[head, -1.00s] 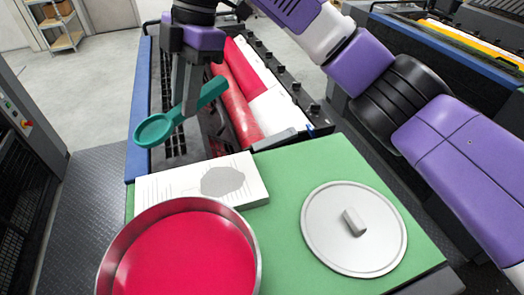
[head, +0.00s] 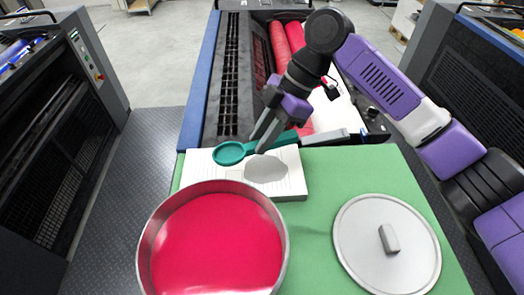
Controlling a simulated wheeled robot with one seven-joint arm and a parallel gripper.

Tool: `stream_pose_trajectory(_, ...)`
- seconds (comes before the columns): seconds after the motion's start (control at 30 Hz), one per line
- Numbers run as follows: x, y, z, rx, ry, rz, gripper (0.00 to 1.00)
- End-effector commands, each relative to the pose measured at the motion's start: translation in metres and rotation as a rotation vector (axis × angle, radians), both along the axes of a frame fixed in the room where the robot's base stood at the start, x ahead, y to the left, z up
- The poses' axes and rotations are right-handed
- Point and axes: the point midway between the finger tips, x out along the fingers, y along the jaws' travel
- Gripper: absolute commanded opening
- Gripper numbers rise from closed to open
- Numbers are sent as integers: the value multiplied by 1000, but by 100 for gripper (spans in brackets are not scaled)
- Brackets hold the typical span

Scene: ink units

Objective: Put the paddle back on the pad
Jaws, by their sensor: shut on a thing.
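The teal paddle (head: 229,153) has a round ring-like end and a flat handle. My gripper (head: 262,143) is shut on its handle, fingers pointing down and to the left. The paddle is over the far edge of the white pad (head: 292,186), its round end to the left and its handle reaching up to the right. I cannot tell whether it touches the pad. The pad has printed lines and a grey patch (head: 266,168) and lies on the green tabletop (head: 318,215). My fingers hide part of the handle.
A round pan of red ink (head: 215,245) stands just in front of the pad. A grey lid with a handle (head: 388,243) lies to the right. A grey bar-like piece (head: 327,137) is beyond the pad. The press with red rollers (head: 280,45) lies behind.

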Motion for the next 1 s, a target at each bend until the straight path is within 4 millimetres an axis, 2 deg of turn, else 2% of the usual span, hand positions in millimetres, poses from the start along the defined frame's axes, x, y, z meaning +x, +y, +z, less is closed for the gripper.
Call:
stream_pose_trajectory(0.1, 0, 0, -13, 0, 0, -1, 0)
stream_pose_trajectory(0.33, 0, 0, -29, -1, 1, 0, 0)
stream_pose_trajectory(0.57, 0, 0, -59, -1, 0, -1, 0)
stream_pose_trajectory(0.93, 0, 0, -65, 0, -1, 0, 0)
stream_pose_trajectory(0.97, 0, 0, -65, 0, 0, 1, 23)
stream_pose_trajectory(1.0, 0, 0, -64, -1, -2, 0, 31)
